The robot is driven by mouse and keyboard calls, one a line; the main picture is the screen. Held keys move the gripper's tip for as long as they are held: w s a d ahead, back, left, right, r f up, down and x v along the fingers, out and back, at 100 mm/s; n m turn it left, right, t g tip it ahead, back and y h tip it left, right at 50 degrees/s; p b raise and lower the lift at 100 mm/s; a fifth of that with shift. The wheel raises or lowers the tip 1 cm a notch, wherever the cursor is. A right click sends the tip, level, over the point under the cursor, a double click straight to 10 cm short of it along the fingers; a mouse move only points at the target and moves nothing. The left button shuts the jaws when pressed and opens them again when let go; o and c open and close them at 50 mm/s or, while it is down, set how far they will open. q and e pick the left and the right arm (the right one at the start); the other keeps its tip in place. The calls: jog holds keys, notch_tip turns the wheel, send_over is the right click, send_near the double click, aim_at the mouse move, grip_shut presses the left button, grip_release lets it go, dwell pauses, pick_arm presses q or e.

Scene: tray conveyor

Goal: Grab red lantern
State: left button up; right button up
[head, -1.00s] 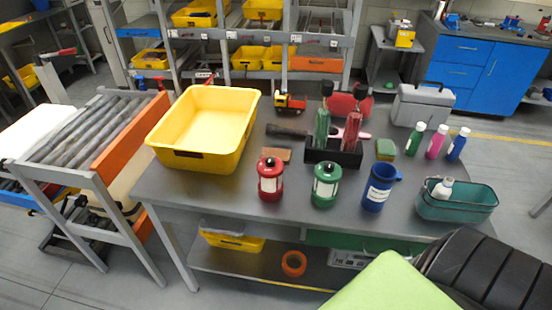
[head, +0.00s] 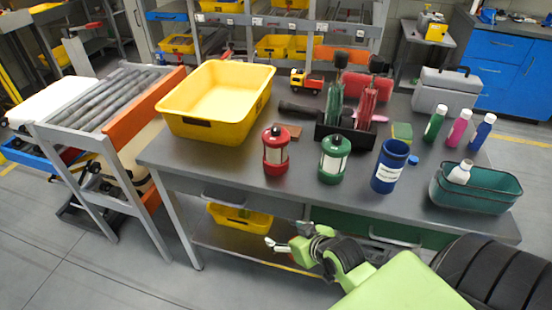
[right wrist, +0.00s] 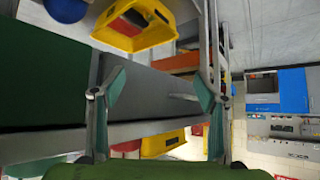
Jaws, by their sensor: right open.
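The red lantern (head: 276,151) stands upright near the table's front edge in the head view, with a pale middle band. A similar green lantern (head: 334,159) stands just to its right. My right gripper (head: 271,244) is low in front of the table, below the level of the top and below the red lantern, touching neither lantern. In the right wrist view its two fingers (right wrist: 158,98) are spread with nothing between them. The red lantern cannot be made out in that view. My left gripper is not in view.
On the table (head: 225,170) are a yellow bin (head: 190,132), a blue container (head: 389,166), a black caddy, several bottles and a teal basket (head: 470,203). The table's front edge lies between my right gripper and the lantern. A roller conveyor (head: 100,97) stands at the left.

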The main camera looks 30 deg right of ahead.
notch_tip(320, 180, up, 9)
jog(key=t, duration=0.2)
jog(key=t+h, duration=0.1)
jog(key=t, duration=0.3)
send_near(282, 150)
jog(key=shift+m, duration=0.4)
jog(key=w, duration=0.4)
jog(key=w+f, duration=0.1)
jog(key=w, duration=0.2)
jog(key=shift+w+d+f, duration=0.1)
jog(key=shift+d, duration=0.1)
jog(key=w, duration=0.2)
jog(key=w+f+p, duration=0.1)
jog(key=w, duration=0.2)
jog(key=shift+d, duration=0.2)
jog(key=shift+w+f, duration=0.25)
jog(key=shift+w, duration=0.25)
jog(key=c, duration=1.5)
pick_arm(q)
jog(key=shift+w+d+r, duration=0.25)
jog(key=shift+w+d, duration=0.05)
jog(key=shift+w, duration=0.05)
pick_arm(e)
jog(key=shift+r, duration=0.15)
jog(key=shift+c, duration=0.5)
